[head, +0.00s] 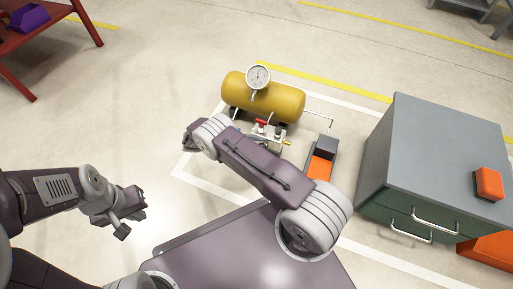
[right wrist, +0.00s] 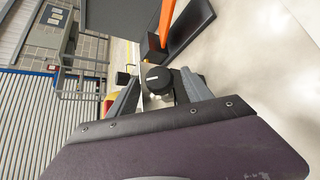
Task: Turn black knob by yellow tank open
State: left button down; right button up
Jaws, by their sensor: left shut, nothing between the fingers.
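The yellow tank (head: 262,96) lies on the floor at the centre of the head view, with a round gauge (head: 258,76) on it. A red handle (head: 262,122) and a small black knob (head: 278,131) are on the fittings in front of it. In the right wrist view a round black knob (right wrist: 158,79) shows between the fingers of my right gripper (right wrist: 161,80). These fingers are apart; contact with the knob cannot be told. My left gripper (head: 132,206) is shut and empty, well left of the tank.
A grey-topped cabinet (head: 430,140) with an orange box (head: 488,184) on it stands at the right. An orange and dark stand (head: 321,158) is beside the tank. A red table (head: 40,35) is at the far left. The floor between is clear.

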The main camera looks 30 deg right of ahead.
jog(key=v, duration=0.9)
dwell(0.4)
